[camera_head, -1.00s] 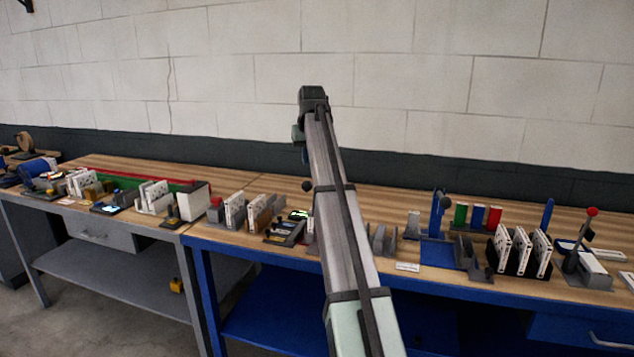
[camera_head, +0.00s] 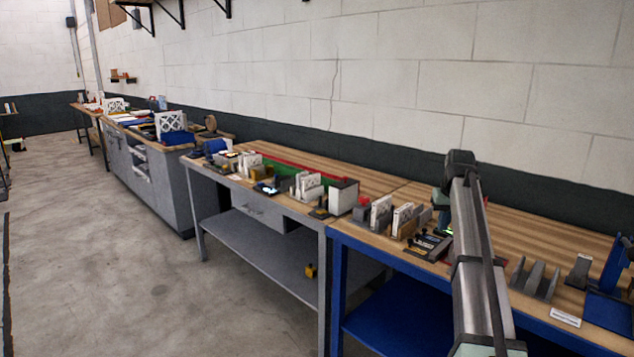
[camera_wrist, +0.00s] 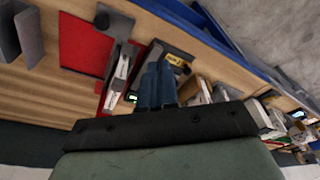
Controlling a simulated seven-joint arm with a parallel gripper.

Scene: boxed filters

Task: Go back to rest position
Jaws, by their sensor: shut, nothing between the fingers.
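My gripper shows in the wrist view (camera_wrist: 157,86) as two dark blue fingers pressed together with nothing between them. It is over the bench, with a red mat and a black device with a small lit display behind it in that view. In the head view my arm rises from the bottom right over the blue-framed bench (camera_head: 410,252). The fingers are mostly hidden behind the arm there.
White boxed filters (camera_head: 380,211) stand in holders along the bench, close to my arm. A grey rack (camera_head: 535,279) and a blue fixture (camera_head: 607,300) stand to its right. A grey bench (camera_head: 270,222) adjoins on the left. The floor (camera_head: 130,265) at left is open.

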